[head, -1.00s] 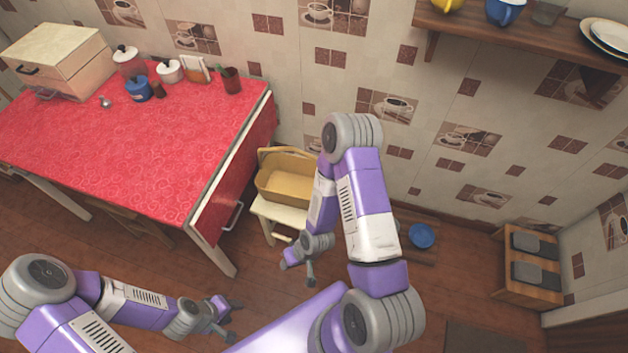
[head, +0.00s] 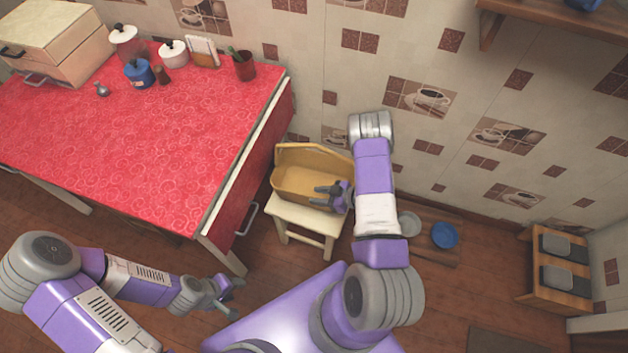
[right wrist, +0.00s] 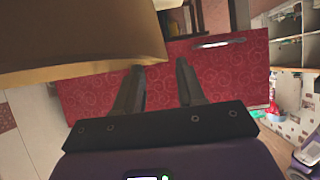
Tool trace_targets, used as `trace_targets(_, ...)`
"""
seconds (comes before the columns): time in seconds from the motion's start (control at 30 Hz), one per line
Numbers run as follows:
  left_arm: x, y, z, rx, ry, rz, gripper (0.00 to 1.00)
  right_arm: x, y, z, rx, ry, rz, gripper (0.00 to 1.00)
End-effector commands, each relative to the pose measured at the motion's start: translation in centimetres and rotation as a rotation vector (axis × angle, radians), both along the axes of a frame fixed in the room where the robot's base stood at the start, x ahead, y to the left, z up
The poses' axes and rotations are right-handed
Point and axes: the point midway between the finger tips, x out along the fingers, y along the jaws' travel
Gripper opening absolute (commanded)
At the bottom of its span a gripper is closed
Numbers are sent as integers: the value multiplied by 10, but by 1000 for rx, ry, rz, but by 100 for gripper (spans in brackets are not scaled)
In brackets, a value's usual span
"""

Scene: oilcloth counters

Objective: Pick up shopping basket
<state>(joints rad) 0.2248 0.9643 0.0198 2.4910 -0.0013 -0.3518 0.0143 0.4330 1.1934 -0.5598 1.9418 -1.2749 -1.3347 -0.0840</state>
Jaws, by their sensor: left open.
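The shopping basket (head: 295,183) is a yellow-tan open container on a small cream stool (head: 285,212) between the red table and the wall. It also fills the upper left of the right wrist view (right wrist: 80,40). My right gripper (head: 322,193) is at the basket's near right side. Its fingers stand apart (right wrist: 160,82), with the red table front seen between them and the basket wall close to the left finger. I cannot tell whether that finger touches it. My left gripper (head: 234,296) is open and empty over the floor, well away from the basket.
The tiled wall rises behind. A blue round object (head: 445,235) and a wooden rack (head: 555,265) are on the right.

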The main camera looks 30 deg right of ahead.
Motion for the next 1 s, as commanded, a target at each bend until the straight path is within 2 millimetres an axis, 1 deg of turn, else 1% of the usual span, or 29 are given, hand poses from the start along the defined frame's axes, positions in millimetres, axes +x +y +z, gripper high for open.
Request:
trace_targets(0.2, 0, 0, -16, 0, 0, 0, 47, 21, 22, -17, 0, 0, 4, 39)
trace_targets(0.3, 0, 0, -19, 0, 0, 0, 47, 30, 28, -22, -1, -2, 2, 39)
trace_targets(0.43, 0, 0, -20, 0, 0, 0, 47, 34, 31, -24, -1, -1, 0, 39)
trace_targets(0.6, 0, 0, -20, 0, 0, 0, 47, 35, 31, -23, -1, -1, -2, 39)
trace_targets(0.63, 0, 0, -20, 0, 0, 0, 47, 35, 31, -23, -1, -1, -2, 38)
trace_targets(0.87, 0, 0, -20, 0, 0, 0, 47, 34, 31, -23, -1, -1, -2, 2)
trace_targets(0.9, 0, 0, -20, 0, 0, 0, 47, 34, 31, -23, -1, -1, -2, 0)
trace_targets(1.0, 0, 0, -20, 0, 0, 0, 47, 34, 31, -23, -1, -1, -2, 0)
